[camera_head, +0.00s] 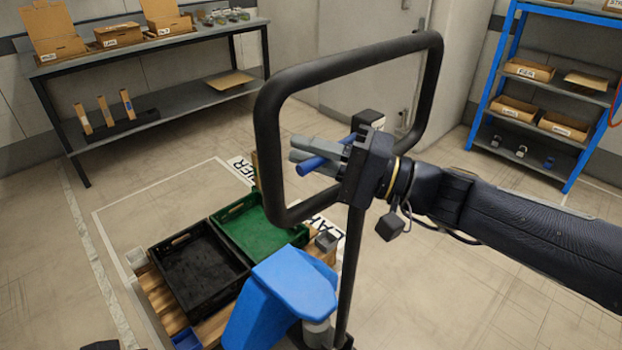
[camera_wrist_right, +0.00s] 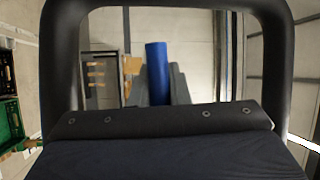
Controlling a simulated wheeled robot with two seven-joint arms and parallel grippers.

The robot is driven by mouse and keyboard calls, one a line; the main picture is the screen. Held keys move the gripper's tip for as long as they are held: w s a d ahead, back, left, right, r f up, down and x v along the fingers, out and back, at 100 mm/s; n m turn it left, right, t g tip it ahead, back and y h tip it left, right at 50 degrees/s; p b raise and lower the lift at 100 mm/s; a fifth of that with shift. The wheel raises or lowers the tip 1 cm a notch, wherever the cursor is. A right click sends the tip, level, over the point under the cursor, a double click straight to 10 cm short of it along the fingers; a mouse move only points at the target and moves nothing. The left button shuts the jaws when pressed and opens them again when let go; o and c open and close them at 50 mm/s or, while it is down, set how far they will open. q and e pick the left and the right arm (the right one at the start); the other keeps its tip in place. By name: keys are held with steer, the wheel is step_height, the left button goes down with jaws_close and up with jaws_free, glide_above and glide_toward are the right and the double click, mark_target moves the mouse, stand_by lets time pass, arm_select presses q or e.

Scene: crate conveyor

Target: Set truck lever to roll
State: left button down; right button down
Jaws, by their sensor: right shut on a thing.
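The pallet truck has a black loop handle (camera_head: 265,120) on a dark upright shaft and a blue body (camera_head: 285,290). A blue lever (camera_head: 312,166) sticks out to the left inside the loop. My right gripper (camera_head: 318,152) reaches in from the right and its grey fingers are shut on the lever. In the right wrist view the blue lever (camera_wrist_right: 157,72) stands upright in the picture beside a grey finger (camera_wrist_right: 180,88), with the loop around them. The lever's base is hidden by my gripper.
A black crate (camera_head: 178,238) and a green crate (camera_head: 235,208) sit on a wooden pallet in front of the truck. A grey shelf table (camera_head: 180,98) stands at the back left, a blue rack (camera_head: 497,60) at the back right. The floor between is clear.

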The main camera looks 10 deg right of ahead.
steer(key=shift+r+m, duration=0.2)
steer(key=shift+m, duration=0.1)
steer(key=c, duration=1.4)
jaws_free()
steer(key=shift+o, duration=0.2)
steer(key=shift+d, duration=0.1)
steer(key=v, duration=0.7)
steer(key=shift+s+d+f+b, duration=0.2)
steer(key=shift+d+b, duration=0.1)
